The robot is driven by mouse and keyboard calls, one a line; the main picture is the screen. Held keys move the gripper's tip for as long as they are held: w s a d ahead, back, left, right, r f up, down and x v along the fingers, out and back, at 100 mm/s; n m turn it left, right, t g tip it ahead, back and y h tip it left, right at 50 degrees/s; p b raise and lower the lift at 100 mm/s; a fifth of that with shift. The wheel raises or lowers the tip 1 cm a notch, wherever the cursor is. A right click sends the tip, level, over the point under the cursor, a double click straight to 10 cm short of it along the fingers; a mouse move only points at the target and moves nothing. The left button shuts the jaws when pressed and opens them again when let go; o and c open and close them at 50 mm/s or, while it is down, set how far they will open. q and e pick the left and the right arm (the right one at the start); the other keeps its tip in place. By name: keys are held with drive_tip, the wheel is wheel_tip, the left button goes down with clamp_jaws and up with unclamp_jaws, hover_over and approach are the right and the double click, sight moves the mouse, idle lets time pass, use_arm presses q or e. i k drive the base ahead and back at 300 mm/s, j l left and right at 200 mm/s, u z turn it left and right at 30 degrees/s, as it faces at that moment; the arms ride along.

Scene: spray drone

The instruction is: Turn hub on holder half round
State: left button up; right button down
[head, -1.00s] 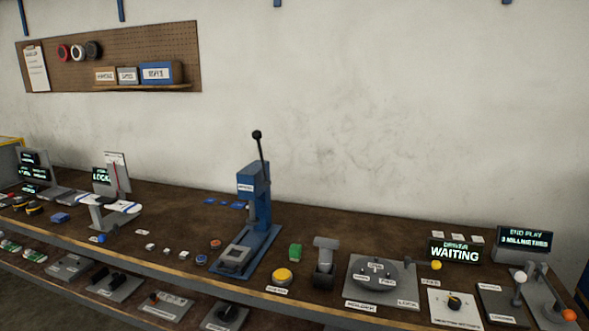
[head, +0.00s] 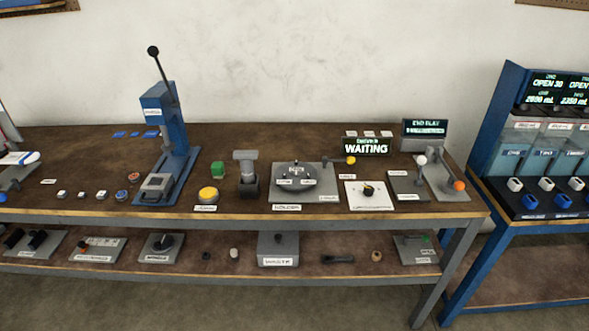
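The holder (head: 317,198) is a flat grey plate on the workbench, right of centre, with a label on its front edge. The hub (head: 295,173) is a dark round disc on top of the holder, with several small white labels on it. A yellow knob on a lever (head: 350,160) stands at the holder's back right. Neither of my grippers shows in the head view, so nothing is seen touching the hub.
A blue lever press (head: 164,130) stands left on the bench (head: 90,212). A dial plate (head: 370,200) and a "WAITING" display (head: 366,147) are at the right.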

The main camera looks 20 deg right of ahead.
sight(296, 179)
drive_tip(key=i+l, duration=0.65)
drive_tip(key=i+z, duration=0.05)
drive_tip(key=i, duration=0.05)
